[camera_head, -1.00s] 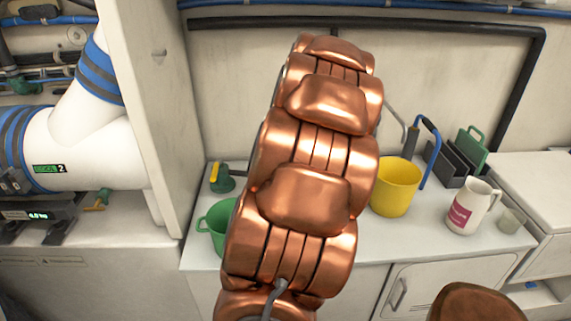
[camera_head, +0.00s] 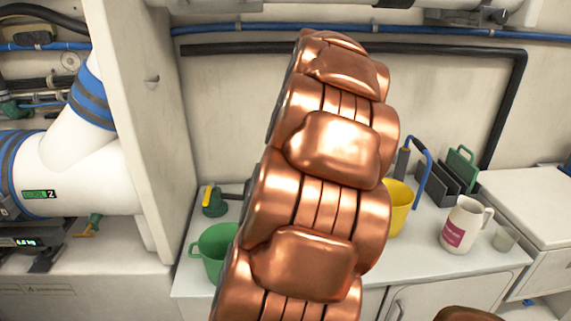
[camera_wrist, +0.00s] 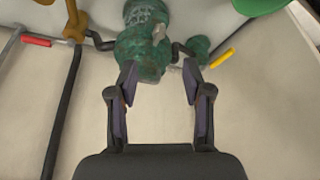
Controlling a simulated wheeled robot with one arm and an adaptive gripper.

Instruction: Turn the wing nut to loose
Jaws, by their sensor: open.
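My gripper (camera_wrist: 159,79) is open in the wrist view. Its two dark fingers stand either side of the near end of a mottled green fitting (camera_wrist: 146,48), with nothing visibly clamped. A small pale tab (camera_wrist: 159,35) sits on that fitting; it may be the wing nut, but its shape is too small to tell. In the head view my copper-coloured arm covers the middle, and the gripper and the green fitting are hidden behind it.
A green valve with a yellow handle (camera_head: 214,203) stands left of my arm, by a green mug (camera_head: 216,252). A red-handled brass valve (camera_wrist: 74,22) shows in the wrist view.

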